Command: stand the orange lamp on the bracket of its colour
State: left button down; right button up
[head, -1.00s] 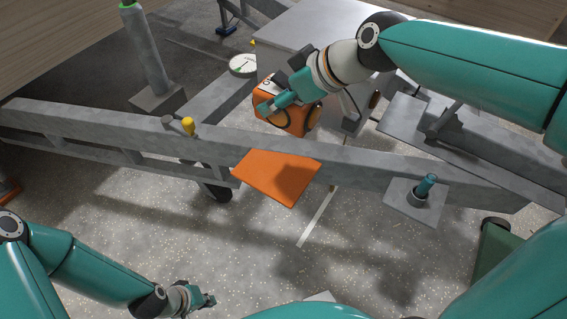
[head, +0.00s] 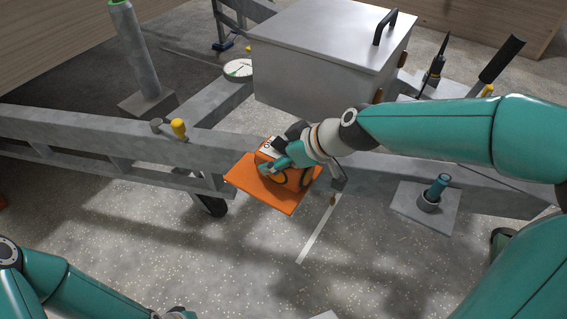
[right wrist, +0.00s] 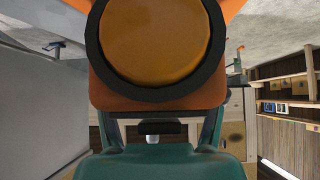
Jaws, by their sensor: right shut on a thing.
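The orange lamp (head: 293,178) is at the orange bracket plate (head: 240,176), which juts from the near side of the grey frame beam. My right gripper (head: 270,167) is shut on the lamp from above. The lamp is over the plate; I cannot tell if its base touches it. In the right wrist view the lamp's round amber lens (right wrist: 145,40) in a black ring fills the top, with bits of orange at the upper corners. My left gripper (head: 182,314) barely shows at the bottom edge, and its fingers are cut off.
A grey lidded box (head: 315,75) with a black handle stands behind the beam (head: 90,135). A yellow-capped pin (head: 179,129), a round gauge (head: 238,69) and a teal peg (head: 437,187) on a grey plate are nearby. The floor in front is clear.

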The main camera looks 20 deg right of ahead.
pick_arm(q)
jog(key=shift+f, duration=0.3)
pick_arm(e)
jog(key=shift+f, duration=0.5)
jog(key=o, duration=1.8)
jog(key=shift+f, duration=0.1)
jog(key=shift+c, duration=0.2)
jog(key=shift+s+d+r, duration=0.15)
jog(key=shift+r, duration=0.15)
pick_arm(q)
notch_tip(320, 180, up, 3)
jog(key=p, duration=0.2)
jog(key=shift+f+p, duration=0.15)
jog(key=shift+p, duration=0.15)
pick_arm(e)
jog(key=v, duration=1.1)
jog(key=shift+s+d+r, duration=0.15)
